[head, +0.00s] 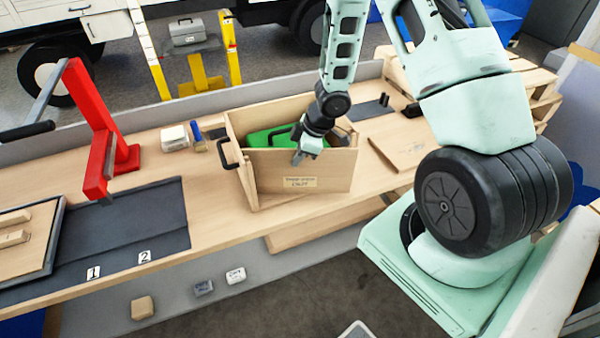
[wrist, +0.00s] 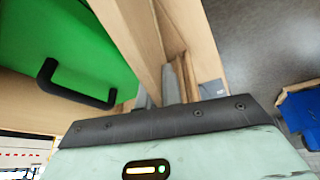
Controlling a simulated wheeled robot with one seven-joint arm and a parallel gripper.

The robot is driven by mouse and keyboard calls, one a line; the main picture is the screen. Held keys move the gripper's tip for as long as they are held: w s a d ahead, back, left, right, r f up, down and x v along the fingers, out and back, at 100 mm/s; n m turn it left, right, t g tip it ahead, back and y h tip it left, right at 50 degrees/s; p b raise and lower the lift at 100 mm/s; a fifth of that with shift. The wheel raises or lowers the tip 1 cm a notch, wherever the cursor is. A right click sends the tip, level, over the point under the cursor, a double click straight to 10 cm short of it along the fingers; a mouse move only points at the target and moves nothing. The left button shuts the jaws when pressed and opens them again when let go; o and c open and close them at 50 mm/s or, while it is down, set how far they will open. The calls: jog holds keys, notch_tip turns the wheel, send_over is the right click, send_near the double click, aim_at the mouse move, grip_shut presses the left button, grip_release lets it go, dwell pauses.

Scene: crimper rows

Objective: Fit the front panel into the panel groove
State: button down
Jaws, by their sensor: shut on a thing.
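The wooden box (head: 249,188) stands on the workbench with a green case (head: 262,138) inside; the green case also shows in the wrist view (wrist: 60,40). The pale wooden front panel (head: 325,175), with a printed label, is upright across the box's near side. Its lower edge appears above the bottom of the box's left wall. My gripper (head: 304,155) is shut on the panel's upper edge, near its middle. In the wrist view the fingers (wrist: 172,88) are mostly hidden behind my gripper's body. The panel groove cannot be made out, nor whether the panel's ends touch it.
A red press (head: 98,150) stands left on the bench beside a dark mat (head: 150,220). A flat wooden board (head: 400,147) lies right of the box. Small blocks lie below the bench's front edge.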

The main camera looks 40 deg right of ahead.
dwell(0.5)
jog(key=s+d+r, duration=0.8)
jog(key=s+d, duration=0.1)
jog(key=d, duration=0.1)
jog(key=w+a+r+n+p, duration=0.1)
jog(key=w+a+r, duration=0.2)
jog(key=r, duration=0.3)
jog(key=w+a+r+n+g+p, duration=0.1)
jog(key=w+a+r+p, duration=0.1)
jog(key=r, duration=0.4)
jog(key=w+a+r+n+g+p, duration=0.1)
jog(key=w+a+r+n, duration=0.1)
jog(key=r, duration=0.4)
jog(key=w+a, duration=0.1)
jog(key=w, duration=0.1)
jog(key=shift+w+a+r+y+p, duration=0.2)
jog(key=shift+w+a+y+p, duration=0.1)
jog(key=shift+w+y+p, duration=0.1)
jog(key=shift+r+p, duration=0.15)
jog(key=shift+p, duration=0.45)
jog(key=shift+s+p, duration=0.1)
jog(key=shift+p, duration=0.2)
